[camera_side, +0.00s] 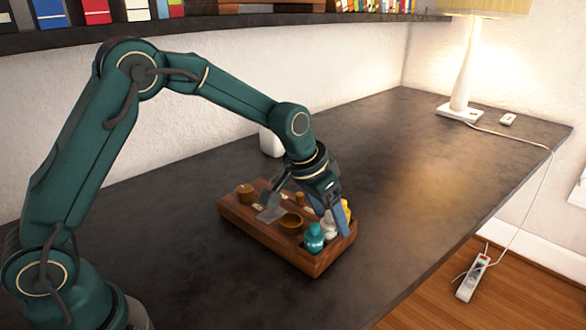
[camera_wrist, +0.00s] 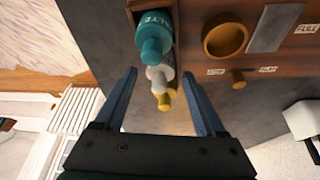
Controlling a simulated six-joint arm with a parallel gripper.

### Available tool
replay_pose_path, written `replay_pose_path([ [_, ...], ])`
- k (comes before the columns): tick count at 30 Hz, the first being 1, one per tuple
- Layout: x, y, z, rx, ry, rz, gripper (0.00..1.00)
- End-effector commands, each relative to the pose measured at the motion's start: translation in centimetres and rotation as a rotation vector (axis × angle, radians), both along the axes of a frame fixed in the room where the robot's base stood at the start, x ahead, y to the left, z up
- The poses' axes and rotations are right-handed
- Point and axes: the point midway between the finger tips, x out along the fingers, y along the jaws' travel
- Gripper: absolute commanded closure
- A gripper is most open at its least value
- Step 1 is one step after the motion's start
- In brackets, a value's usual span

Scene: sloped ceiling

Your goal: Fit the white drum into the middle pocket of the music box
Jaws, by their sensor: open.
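The music box (camera_side: 262,235) is a brown wooden box on the dark table. A teal drum (camera_side: 314,238), the white drum (camera_side: 329,225) and a yellow drum (camera_side: 347,209) stand in a row at its right end. In the wrist view, the white drum (camera_wrist: 156,76) lies between the teal drum (camera_wrist: 152,40) and the yellow drum (camera_wrist: 166,100). My gripper (camera_wrist: 160,73) is open, with a finger on each side of the white drum and a gap to both. How deep the white drum sits in its pocket is hidden.
The box top carries a round wooden cup (camera_wrist: 226,36), a metal plate (camera_wrist: 275,27) and a small wooden knob (camera_wrist: 238,79). A white object (camera_side: 272,142) stands behind my arm. A lamp (camera_side: 466,70) stands at the back right. The table right of the box is clear.

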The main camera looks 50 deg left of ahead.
Motion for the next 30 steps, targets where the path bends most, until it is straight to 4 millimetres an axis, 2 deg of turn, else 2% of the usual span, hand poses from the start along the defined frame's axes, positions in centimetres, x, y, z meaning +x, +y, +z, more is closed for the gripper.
replay_pose_path([
  [4, -0.1, 0.0, 0.9, 0.000, -0.003, 0.000, 0.28],
  [8, -0.8, 0.2, 2.7, 0.001, -0.005, 0.000, 0.28],
  [19, -3.6, 0.8, 9.5, 0.000, -0.006, 0.001, 0.28],
  [26, -4.6, 1.0, 11.3, 0.001, -0.002, 0.003, 0.28],
  [30, -6.4, 1.3, 12.2, 0.002, -0.011, 0.015, 0.28],
])
